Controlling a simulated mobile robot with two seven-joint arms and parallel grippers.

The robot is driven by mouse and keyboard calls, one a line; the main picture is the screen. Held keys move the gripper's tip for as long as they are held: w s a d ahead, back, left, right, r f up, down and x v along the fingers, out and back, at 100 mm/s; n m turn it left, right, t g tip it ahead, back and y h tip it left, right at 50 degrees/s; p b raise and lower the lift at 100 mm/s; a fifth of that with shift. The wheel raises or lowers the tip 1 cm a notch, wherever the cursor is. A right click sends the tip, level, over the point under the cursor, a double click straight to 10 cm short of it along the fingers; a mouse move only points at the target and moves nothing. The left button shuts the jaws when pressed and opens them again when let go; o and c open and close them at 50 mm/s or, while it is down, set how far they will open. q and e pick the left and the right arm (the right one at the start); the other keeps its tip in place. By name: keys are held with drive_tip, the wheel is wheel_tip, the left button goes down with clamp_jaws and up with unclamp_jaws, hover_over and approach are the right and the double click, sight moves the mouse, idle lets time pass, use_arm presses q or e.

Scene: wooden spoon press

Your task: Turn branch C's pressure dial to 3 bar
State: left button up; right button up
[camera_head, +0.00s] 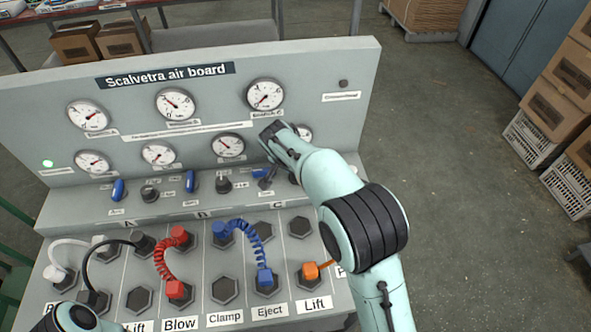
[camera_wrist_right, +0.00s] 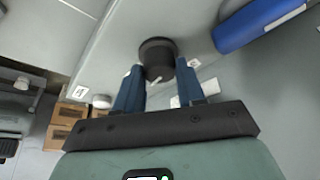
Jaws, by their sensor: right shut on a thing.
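The grey Scalvetra air board (camera_head: 330,75) has a branch C gauge (camera_head: 265,95) in its upper row, at the right. Its needle points to the lower left; the numbers are too small to read. Below it, my right wrist hides most of the branch C dial. In the right wrist view the dial is a black round knob (camera_wrist_right: 157,52). My right gripper (camera_wrist_right: 158,76) is shut on it, one blue finger on each side. A blue lever (camera_head: 262,173) is left of the dial. Only part of my left arm shows at the bottom left; its gripper is not visible.
Other blue levers (camera_head: 189,181) and black knobs (camera_head: 223,186) stand along the ledge. Below, coiled red (camera_head: 163,258) and blue (camera_head: 262,240) hoses join sockets on the lower panel. Free floor (camera_head: 450,180) lies right of the board.

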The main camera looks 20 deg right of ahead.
drive_tip(key=n+t+y+b, duration=0.1)
drive_tip(key=n, duration=0.2)
drive_tip(key=shift+d, duration=0.1)
drive_tip(key=n+y, duration=0.1)
drive_tip(key=n, duration=0.3)
drive_tip(key=shift+s+d+t, duration=0.1)
drive_tip(key=shift+d+t, duration=0.05)
drive_tip(key=shift+t, duration=0.15)
drive_tip(key=n+y, duration=0.2)
drive_tip(key=n, duration=0.2)
drive_tip(key=shift+d+r+p, duration=0.1)
drive_tip(key=shift+d+p, duration=0.05)
drive_tip(key=shift+p, duration=0.2)
drive_tip(key=n+y, duration=0.1)
drive_tip(key=n, duration=0.1)
drive_tip(key=n+p, duration=0.1)
drive_tip(key=n, duration=0.2)
drive_tip(key=shift+y, duration=0.4)
drive_tip(key=shift+n, duration=0.3)
drive_tip(key=o, duration=1)
drive_tip(key=v, duration=1.3)
drive_tip(key=shift+w+d+r+p, duration=0.15)
drive_tip(key=shift+w+r+p, duration=0.1)
drive_tip(key=shift+p, duration=0.1)
